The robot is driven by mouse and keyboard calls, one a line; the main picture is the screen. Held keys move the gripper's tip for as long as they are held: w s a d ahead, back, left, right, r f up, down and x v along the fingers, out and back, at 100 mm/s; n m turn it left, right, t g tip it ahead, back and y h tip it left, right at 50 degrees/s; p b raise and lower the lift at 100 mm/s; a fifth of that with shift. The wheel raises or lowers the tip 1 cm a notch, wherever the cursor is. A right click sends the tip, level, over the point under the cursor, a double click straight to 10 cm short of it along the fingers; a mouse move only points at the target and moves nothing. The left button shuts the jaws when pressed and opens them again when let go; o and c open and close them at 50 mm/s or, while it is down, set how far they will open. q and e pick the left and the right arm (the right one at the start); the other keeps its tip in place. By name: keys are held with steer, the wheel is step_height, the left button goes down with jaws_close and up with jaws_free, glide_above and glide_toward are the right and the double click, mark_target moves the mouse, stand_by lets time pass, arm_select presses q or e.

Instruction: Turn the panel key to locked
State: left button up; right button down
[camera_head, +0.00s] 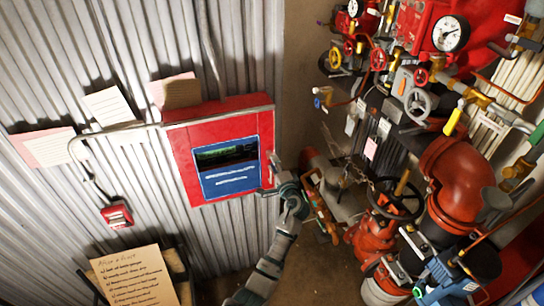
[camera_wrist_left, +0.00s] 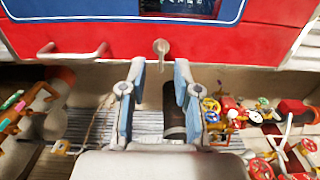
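The red panel (camera_head: 185,160) with a blue screen face (camera_head: 230,180) is fixed to the corrugated wall in the head view. Its red side (camera_wrist_left: 110,40) fills the top of the wrist view. A small grey key (camera_wrist_left: 161,46) sticks out from that side. I cannot tell which marking it points to. My left gripper (camera_head: 268,188) is close to the panel's right edge. In the wrist view the left gripper (camera_wrist_left: 160,70) is open, with its fingers apart on either side of the key's line and the key just beyond the tips. My right gripper is not in view.
A curved grey handle (camera_wrist_left: 75,50) is on the same panel side, left of the key. Red valves, pipes and gauges (camera_head: 447,33) crowd the right. A red call box (camera_head: 117,214) and a note board (camera_head: 135,277) are at lower left.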

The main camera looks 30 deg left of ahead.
mark_target(268, 152)
arm_select(q)
steer(key=shift+x, duration=1.85)
steer(key=shift+s, duration=0.1)
jaws_close()
steer(key=shift+f, duration=0.15)
